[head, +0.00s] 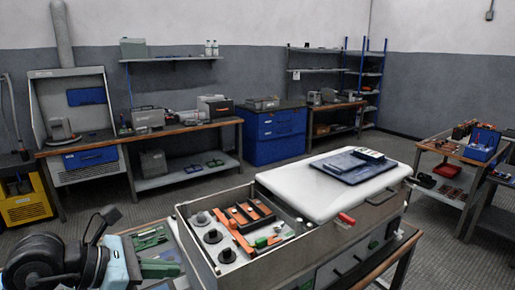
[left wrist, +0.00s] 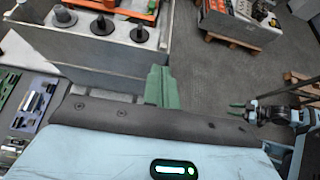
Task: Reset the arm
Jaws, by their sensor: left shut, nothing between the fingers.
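My left gripper (head: 160,268) comes in at the lower left of the head view. Its green fingers (left wrist: 158,86) are together and empty in the left wrist view. They are beside the grey wall of an open capacitor cabinet (head: 210,262); I cannot tell whether they touch it. The cabinet holds black round terminals (head: 213,236) and orange bars (head: 240,242).
A white lid (head: 300,190) beside the opening carries a blue folder (head: 345,171). Workbenches (head: 190,127) line the back wall, and a cart (head: 455,180) stands at right. The floor between is clear.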

